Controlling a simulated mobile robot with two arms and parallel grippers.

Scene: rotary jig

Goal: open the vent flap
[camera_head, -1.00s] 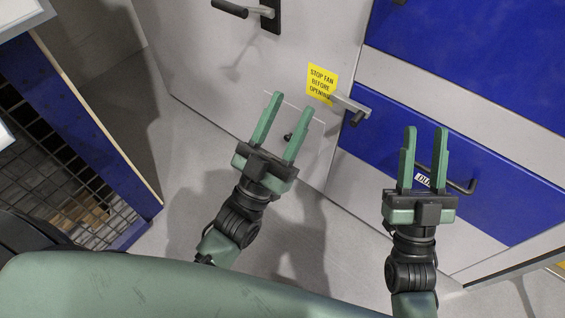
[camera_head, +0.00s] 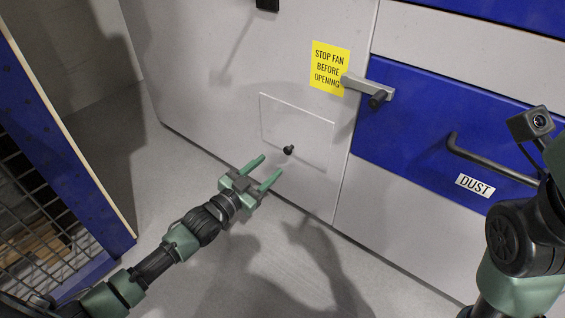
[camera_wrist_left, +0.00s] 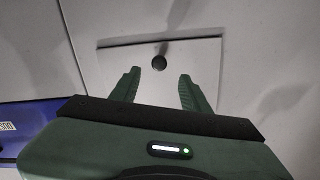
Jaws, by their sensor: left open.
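The vent flap (camera_head: 300,125) is a pale rectangular panel low on the light grey cabinet front, and it looks shut, flush with the front. A small dark round knob (camera_head: 289,150) sits near its lower edge. My left gripper (camera_head: 271,164) is open and empty, its two green fingers pointing at the flap just left of and below the knob. In the left wrist view, the flap (camera_wrist_left: 190,60) fills the middle. Its knob (camera_wrist_left: 159,62) shows between and just beyond the fingertips, apart from them. My right gripper's fingers are out of frame; only its arm shows at the right edge.
A yellow warning sign (camera_head: 330,68) and a latch handle (camera_head: 368,90) are up and right of the flap. A blue drawer (camera_head: 410,130) marked DUST has a bar handle (camera_head: 490,160). A blue mesh-sided frame (camera_head: 70,150) stands at left. Floor (camera_head: 215,285) below is clear.

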